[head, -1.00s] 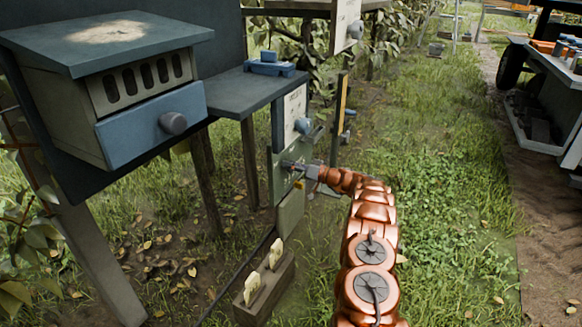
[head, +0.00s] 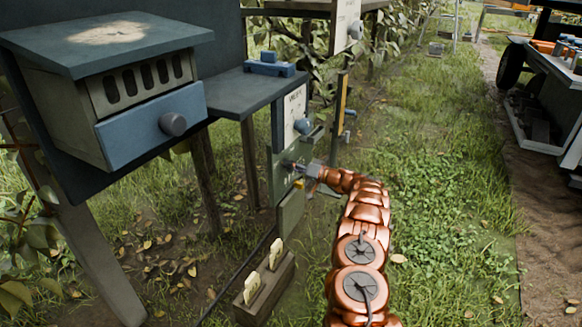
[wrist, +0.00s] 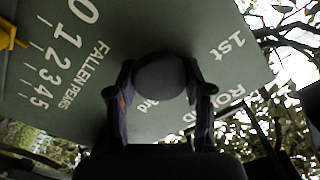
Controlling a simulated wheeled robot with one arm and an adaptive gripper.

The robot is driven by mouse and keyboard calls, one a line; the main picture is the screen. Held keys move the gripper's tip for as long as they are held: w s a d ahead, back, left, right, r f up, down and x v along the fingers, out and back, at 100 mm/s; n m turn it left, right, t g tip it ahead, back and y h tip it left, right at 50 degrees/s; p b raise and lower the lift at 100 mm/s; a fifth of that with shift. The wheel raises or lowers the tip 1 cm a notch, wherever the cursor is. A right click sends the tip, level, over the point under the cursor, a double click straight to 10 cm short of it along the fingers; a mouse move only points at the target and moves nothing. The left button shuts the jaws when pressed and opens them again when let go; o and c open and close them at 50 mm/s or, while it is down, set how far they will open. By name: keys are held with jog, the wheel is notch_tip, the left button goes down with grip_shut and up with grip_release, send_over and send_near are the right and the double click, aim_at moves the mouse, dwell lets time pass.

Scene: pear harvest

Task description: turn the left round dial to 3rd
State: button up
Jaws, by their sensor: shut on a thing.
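The round dial (wrist: 160,75) is a dark knob on a green panel (wrist: 75,90) in the wrist view. The panel is lettered "ROUND", with "1st" to the upper right of the knob and "3rd" just below it, partly hidden. The dial's pointer mark cannot be made out. My gripper (wrist: 160,105) has one finger on each side of the knob and is shut on it. In the head view my gripper (head: 309,171) is at the front of the green panel (head: 283,178), and the dial is too small to tell.
A yellow slider (wrist: 8,35) sits beside a 0 to 5 scale marked "FALLEN PEARS". A wooden block (head: 264,288) with cream tags stands below. Grass to the right is open.

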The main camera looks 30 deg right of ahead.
jog(key=m, duration=0.3)
jog(key=m+b, duration=0.1)
jog(key=m, duration=0.1)
jog(key=shift+f+m, duration=0.25)
jog(key=shift+m, duration=0.05)
jog(key=m, duration=0.5)
jog(key=shift+d+b, duration=0.1)
jog(key=shift+b, duration=0.25)
jog(key=m, duration=0.5)
jog(key=shift+s+f+m+p, duration=0.1)
jog(key=shift+f+m+p, duration=0.05)
jog(key=shift+m+p, duration=0.2)
jog(key=m, duration=0.4)
jog(key=shift+f+m+p, duration=0.15)
jog(key=shift+m+p, duration=0.2)
jog(key=o, duration=1.1)
